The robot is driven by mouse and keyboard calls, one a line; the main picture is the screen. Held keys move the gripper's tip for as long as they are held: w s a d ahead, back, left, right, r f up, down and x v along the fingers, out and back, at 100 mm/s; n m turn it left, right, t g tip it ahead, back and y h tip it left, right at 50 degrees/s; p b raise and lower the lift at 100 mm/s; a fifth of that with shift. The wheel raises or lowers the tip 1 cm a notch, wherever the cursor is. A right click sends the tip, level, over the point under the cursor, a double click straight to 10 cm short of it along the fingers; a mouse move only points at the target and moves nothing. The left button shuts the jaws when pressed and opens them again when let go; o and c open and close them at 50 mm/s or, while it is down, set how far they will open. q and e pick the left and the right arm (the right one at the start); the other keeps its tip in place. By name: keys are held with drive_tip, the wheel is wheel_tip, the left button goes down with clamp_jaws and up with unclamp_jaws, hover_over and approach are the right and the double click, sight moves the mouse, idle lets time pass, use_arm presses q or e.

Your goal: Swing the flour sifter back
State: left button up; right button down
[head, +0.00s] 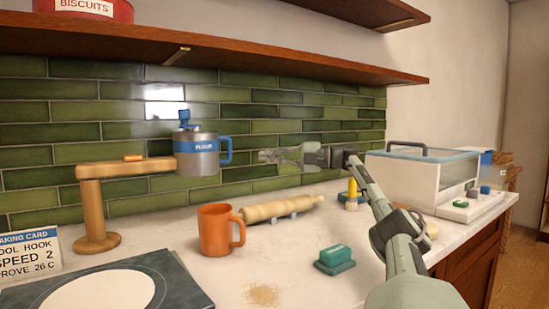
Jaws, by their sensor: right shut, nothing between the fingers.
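The flour sifter (198,157) is a metal cup with a blue label band, a blue top knob and a blue handle on its right side. It hangs at the end of a wooden arm (130,167) on a wooden post (93,212) at the left of the counter. My right gripper (264,156) is shut and empty, to the right of the sifter's blue handle and apart from it in the picture. My left gripper is not in view.
Below stand an orange mug (216,232), a rolling pin (280,208) and a teal block (334,260). A dark board (190,290) lies front left, beside a baking card (28,252). A glass-lidded box (420,180) stands right. Shelves (230,62) run above.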

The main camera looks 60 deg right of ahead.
drive_tip(key=shift+v, duration=0.95)
